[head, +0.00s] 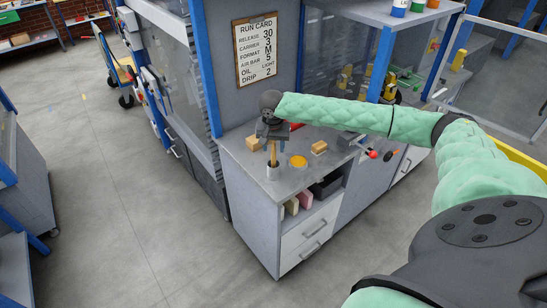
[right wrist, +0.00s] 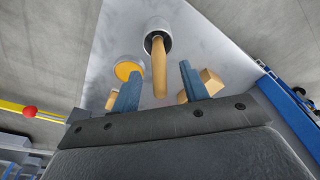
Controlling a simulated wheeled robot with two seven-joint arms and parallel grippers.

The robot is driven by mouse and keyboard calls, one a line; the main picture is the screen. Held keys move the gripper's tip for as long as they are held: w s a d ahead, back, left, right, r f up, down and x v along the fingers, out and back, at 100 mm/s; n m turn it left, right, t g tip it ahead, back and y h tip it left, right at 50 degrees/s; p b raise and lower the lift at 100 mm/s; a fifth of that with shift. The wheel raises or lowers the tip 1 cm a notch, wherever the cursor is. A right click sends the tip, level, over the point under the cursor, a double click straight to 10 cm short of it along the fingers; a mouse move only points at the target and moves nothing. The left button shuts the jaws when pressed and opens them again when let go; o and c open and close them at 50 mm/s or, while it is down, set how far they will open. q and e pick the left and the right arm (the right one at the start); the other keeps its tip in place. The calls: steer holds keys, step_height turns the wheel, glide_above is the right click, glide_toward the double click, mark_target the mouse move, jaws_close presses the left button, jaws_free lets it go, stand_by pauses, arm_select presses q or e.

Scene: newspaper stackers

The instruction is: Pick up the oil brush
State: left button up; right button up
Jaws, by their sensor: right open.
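The oil brush stands handle-up, with its wooden handle (head: 273,154) rising from a small grey-white cup (head: 273,173) on the counter. The right wrist view shows the handle (right wrist: 159,68) and the cup (right wrist: 157,27); the bristles are hidden inside the cup. My right gripper (head: 272,139) points down over the handle. In the right wrist view its two blue fingers (right wrist: 160,82) are apart, with the handle showing between them and a gap on each side. I cannot tell whether the handle is fully between the fingertips in depth. My left gripper is not in view.
A yellow-orange disc (head: 299,161) lies right of the cup. Wooden blocks (head: 253,143) (head: 319,147) sit on the counter (head: 245,165). A wall with a run card (head: 255,50) stands behind. The floor left is clear.

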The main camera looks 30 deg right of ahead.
mark_target(274, 160)
steer(key=shift+w+d+f+p, duration=0.1)
steer(key=shift+f+p, duration=0.3)
steer(key=shift+f, duration=0.8)
steer(key=shift+c, duration=0.3)
jaws_close()
